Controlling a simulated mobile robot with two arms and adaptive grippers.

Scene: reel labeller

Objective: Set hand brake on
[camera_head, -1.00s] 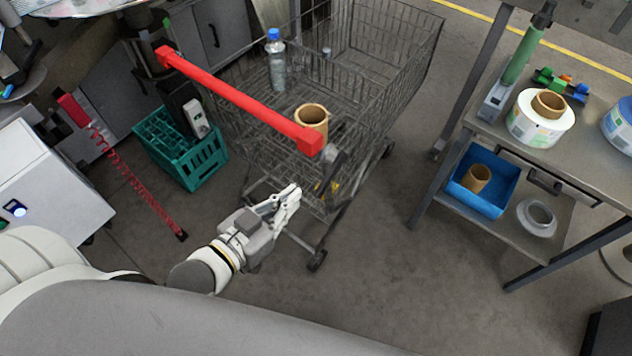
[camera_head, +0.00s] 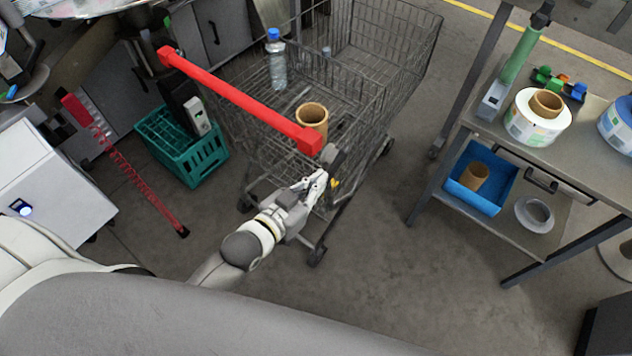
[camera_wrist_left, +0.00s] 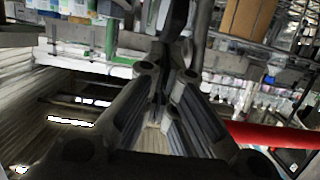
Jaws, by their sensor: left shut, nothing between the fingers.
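The shopping cart (camera_head: 385,75) stands in the middle, with a red handle bar (camera_head: 240,100) on its near side. A grey lever-like part (camera_head: 333,156), which looks like the hand brake, sits just below the right end of the bar. A small yellow piece (camera_head: 335,183) shows under it. My left gripper (camera_head: 321,178) is shut and empty, its tips just below the grey part. Whether they touch it, I cannot tell. In the left wrist view, a dark curved part (camera_wrist_left: 176,18) stands beyond the fingers, and the red bar (camera_wrist_left: 270,134) is at right. My right gripper is not in view.
A bottle (camera_head: 277,62) and a cardboard core (camera_head: 312,117) are in the cart. A green crate (camera_head: 190,158) stands at left. A workbench (camera_head: 470,115) with reels and a blue bin (camera_head: 482,195) is at right. The floor between cart and bench is clear.

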